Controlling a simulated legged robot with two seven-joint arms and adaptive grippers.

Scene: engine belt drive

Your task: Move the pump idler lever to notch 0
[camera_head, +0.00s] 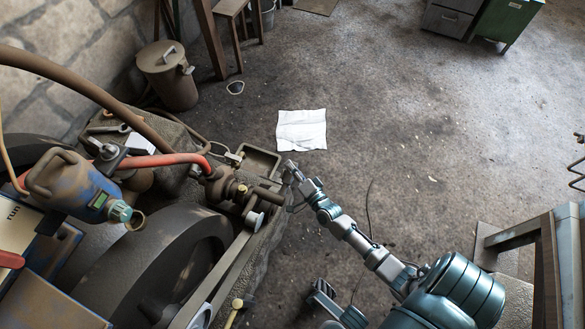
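The engine belt drive fills the left side, with a large dark wheel (165,255) and a long belt (225,268) beside it. Two knobbed levers show: one with a pale round knob (254,221) near the belt's upper end, one with a cream knob (237,303) at the bottom. I cannot tell which is the pump idler lever, and no notch numbers are readable. My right gripper (294,180) is just right of the brown pump fitting (225,188), above and right of the pale knob and apart from it. Its finger opening is too small to judge.
A blue-and-tan jug (75,185), a red hose (165,160) and a small open metal tray (260,161) crowd the engine. A white cloth (302,130) lies on open floor. A bench (545,250) stands at right, a lidded bin (168,75) at the back.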

